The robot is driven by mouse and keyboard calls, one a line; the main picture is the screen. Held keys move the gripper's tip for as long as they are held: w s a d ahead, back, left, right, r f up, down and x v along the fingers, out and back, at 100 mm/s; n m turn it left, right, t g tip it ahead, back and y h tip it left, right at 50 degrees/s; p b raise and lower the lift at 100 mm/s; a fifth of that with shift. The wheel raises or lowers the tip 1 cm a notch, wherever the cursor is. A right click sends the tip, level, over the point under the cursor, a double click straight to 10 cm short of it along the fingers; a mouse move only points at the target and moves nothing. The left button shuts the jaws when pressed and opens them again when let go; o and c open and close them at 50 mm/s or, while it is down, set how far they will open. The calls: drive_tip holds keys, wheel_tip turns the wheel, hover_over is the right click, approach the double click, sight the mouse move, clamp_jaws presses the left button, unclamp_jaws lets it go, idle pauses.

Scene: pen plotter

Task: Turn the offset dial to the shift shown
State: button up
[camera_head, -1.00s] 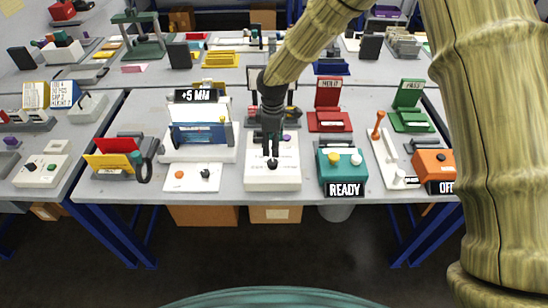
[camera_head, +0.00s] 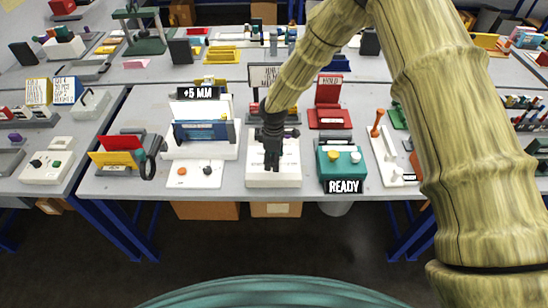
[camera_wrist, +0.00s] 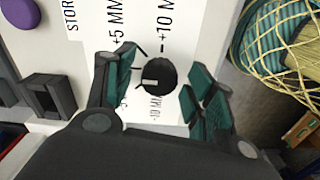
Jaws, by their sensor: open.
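The black offset dial (camera_wrist: 160,77) sits on a white panel (camera_wrist: 200,30), with a short white mark on its left side. Printed marks around it include +5 MM at upper left and +10 MM at upper right, with minus values below, partly covered. A black sign (camera_head: 197,93) reading +5 MM stands at the back left. My gripper (camera_wrist: 160,90) is open, with one teal-padded finger on each side of the dial; contact cannot be told. In the head view my gripper (camera_head: 272,160) points down over the white box (camera_head: 288,177) and hides the dial.
A purple button (camera_wrist: 16,15) is on the same panel. A teal box (camera_head: 341,168) with a READY sign stands close on the right.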

drive_tip(key=shift+c, duration=0.5)
drive_tip(key=c, duration=0.9)
drive_tip(key=shift+c, duration=0.2)
drive_tip(key=shift+m, duration=0.3)
drive_tip(key=m+b, duration=0.2)
drive_tip(key=m, duration=0.1)
drive_tip(key=shift+f, duration=0.15)
drive_tip(key=shift+m+b, duration=1.05)
drive_tip(key=shift+m, duration=1.55)
drive_tip(key=o, duration=1)
